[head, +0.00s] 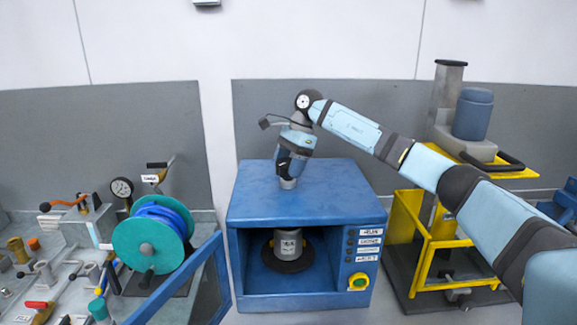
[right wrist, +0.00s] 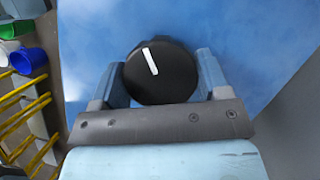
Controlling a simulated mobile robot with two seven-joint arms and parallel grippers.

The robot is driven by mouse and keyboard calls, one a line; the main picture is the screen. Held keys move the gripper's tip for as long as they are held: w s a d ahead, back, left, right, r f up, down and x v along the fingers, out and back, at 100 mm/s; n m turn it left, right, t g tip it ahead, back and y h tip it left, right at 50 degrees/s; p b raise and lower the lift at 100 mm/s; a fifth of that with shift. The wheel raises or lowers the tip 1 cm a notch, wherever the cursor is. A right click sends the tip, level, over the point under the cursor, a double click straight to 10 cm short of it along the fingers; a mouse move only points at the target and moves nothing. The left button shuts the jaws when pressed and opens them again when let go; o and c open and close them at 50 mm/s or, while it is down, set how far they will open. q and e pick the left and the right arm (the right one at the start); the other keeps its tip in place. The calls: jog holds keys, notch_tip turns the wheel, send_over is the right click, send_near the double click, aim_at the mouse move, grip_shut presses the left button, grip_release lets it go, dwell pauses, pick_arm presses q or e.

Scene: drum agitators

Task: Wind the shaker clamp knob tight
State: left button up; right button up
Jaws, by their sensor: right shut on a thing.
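The shaker (head: 253,205) is a blue box with an open front. Inside it a grey can (head: 289,246) stands upright on a dark round plate. The clamp knob (right wrist: 161,73) is black and round with a white pointer line, seen from above in the right wrist view. The line tilts slightly, its upper end to the left. My right gripper (right wrist: 160,75) is shut on the knob, one finger on each side. In the head view my right gripper (head: 288,178) points down at the top of the box and mostly hides the knob. My left gripper is not in view.
The shaker's blue door (head: 185,283) stands open toward the front left. Labelled buttons (head: 350,245) and a yellow-green switch (head: 358,281) are on the front. A teal hose reel (head: 150,243) stands left, a yellow-framed machine (head: 440,240) right. The top around the gripper is clear.

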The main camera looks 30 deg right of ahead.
jog(key=n+g, duration=0.1)
jog(key=n, duration=0.1)
jog(key=n+g, duration=0.1)
jog(key=n, duration=0.2)
jog(key=shift+n+b, duration=0.3)
jog(key=shift+b, duration=0.1)
jog(key=shift+r+n+g+h, duration=0.1)
jog(key=shift+n+g+h, duration=0.3)
jog(key=shift+n, duration=0.75)
jog(key=shift+n+g+h, duration=0.3)
jog(key=shift+n+h, duration=0.1)
jog(key=shift+n, duration=0.75)
jog(key=o, duration=0.9)
jog(key=shift+w, duration=0.1)
jog(key=p+v, duration=0.3)
jog(key=v, duration=1)
jog(key=shift+w+d+r, duration=0.1)
jog(key=shift+w+r, duration=0.05)
jog(key=shift+r, duration=0.15)
